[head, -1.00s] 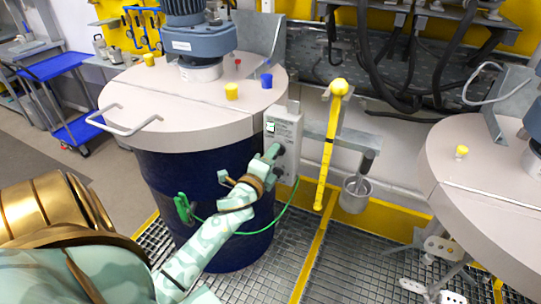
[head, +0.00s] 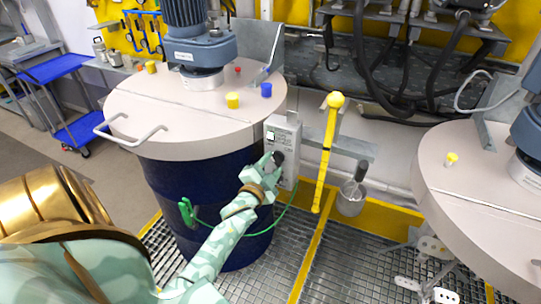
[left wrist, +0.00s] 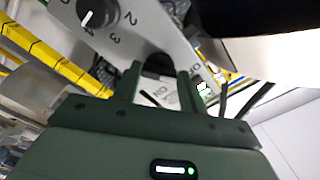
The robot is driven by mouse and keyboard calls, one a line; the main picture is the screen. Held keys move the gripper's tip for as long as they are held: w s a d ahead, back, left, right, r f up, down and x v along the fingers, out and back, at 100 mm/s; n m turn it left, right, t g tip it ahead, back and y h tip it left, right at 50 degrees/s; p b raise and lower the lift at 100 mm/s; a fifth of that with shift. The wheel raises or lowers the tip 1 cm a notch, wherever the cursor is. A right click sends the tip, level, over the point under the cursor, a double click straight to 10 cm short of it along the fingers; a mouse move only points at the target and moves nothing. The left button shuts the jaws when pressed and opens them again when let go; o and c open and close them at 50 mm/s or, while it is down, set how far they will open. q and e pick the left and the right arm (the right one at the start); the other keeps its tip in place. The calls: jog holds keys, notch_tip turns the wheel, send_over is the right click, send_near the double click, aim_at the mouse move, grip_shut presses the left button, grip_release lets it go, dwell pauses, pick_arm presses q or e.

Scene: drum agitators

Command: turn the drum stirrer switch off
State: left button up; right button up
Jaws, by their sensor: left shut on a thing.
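The drum stirrer's grey switch box (head: 284,135) hangs at the right side of the blue drum (head: 205,185) below its pale lid. A black knob (head: 278,157) shows on its front in the head view. My left gripper (head: 270,165) is at this box, in pale green. In the left wrist view its two fingers (left wrist: 158,82) stand on either side of a dark switch knob (left wrist: 157,64), shut on it and partly hiding it. A numbered dial (left wrist: 92,13) is beside it at the upper left. The knob's exact setting is hard to tell. My right gripper is not in view.
A green cable (head: 262,230) loops below my left wrist. A second lidded drum (head: 480,185) is at the right. The grating floor is open between them.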

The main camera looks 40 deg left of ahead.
pick_arm(q)
jog(key=shift+f+n, duration=0.15)
jog(key=shift+n, duration=0.45)
jog(key=o, duration=1)
jog(key=shift+s+p, duration=0.1)
jog(key=shift+p, duration=0.2)
